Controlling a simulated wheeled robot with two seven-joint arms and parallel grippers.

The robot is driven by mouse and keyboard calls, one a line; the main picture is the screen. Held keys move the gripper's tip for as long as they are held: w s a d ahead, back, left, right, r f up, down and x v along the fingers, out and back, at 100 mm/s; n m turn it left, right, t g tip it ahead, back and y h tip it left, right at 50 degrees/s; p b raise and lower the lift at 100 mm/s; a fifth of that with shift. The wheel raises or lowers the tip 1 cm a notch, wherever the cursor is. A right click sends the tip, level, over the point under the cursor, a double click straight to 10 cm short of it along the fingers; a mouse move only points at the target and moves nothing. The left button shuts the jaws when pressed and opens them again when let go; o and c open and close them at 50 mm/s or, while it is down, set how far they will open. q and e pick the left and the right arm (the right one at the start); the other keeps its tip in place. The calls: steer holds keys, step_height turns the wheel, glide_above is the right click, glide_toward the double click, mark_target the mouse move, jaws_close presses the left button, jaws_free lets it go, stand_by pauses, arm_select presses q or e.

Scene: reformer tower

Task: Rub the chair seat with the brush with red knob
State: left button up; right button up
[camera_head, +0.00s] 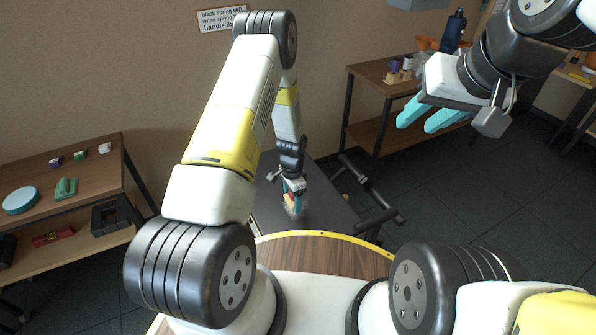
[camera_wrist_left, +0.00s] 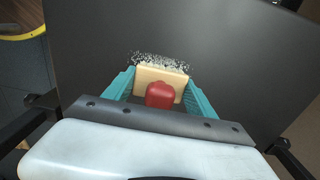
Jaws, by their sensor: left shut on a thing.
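The brush with the red knob (camera_wrist_left: 160,94) has a pale wooden block and speckled bristles. My left gripper (camera_wrist_left: 160,90) is shut on it, one teal finger on each side of the block. In the head view the left gripper (camera_head: 293,192) points down over the dark chair seat (camera_head: 325,195), with the brush (camera_head: 294,205) low between its fingers. The seat (camera_wrist_left: 235,60) fills most of the left wrist view as a flat dark surface. I cannot tell whether the bristles touch it. My right gripper (camera_head: 430,116) is open and empty, raised at the upper right.
A wooden shelf (camera_head: 118,165) with a light-blue disc (camera_head: 20,200) and a green brush-like thing (camera_head: 66,188) stands at the left. Another table (camera_head: 370,72) stands at the back right. Black chair bars (camera_head: 370,195) lie right of the seat. A round wooden tabletop (camera_head: 320,256) is close in front.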

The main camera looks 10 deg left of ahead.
arm_select(q)
steer(key=shift+f, duration=0.55)
steer(key=shift+w+a+f, duration=0.15)
steer(key=shift+f, duration=0.05)
steer(key=shift+w+a, duration=0.4)
steer(key=shift+w, duration=0.2)
steer(key=shift+w+a, duration=0.35)
steer(key=shift+w, duration=0.2)
steer(key=shift+f, duration=0.25)
steer(key=shift+s, duration=0.1)
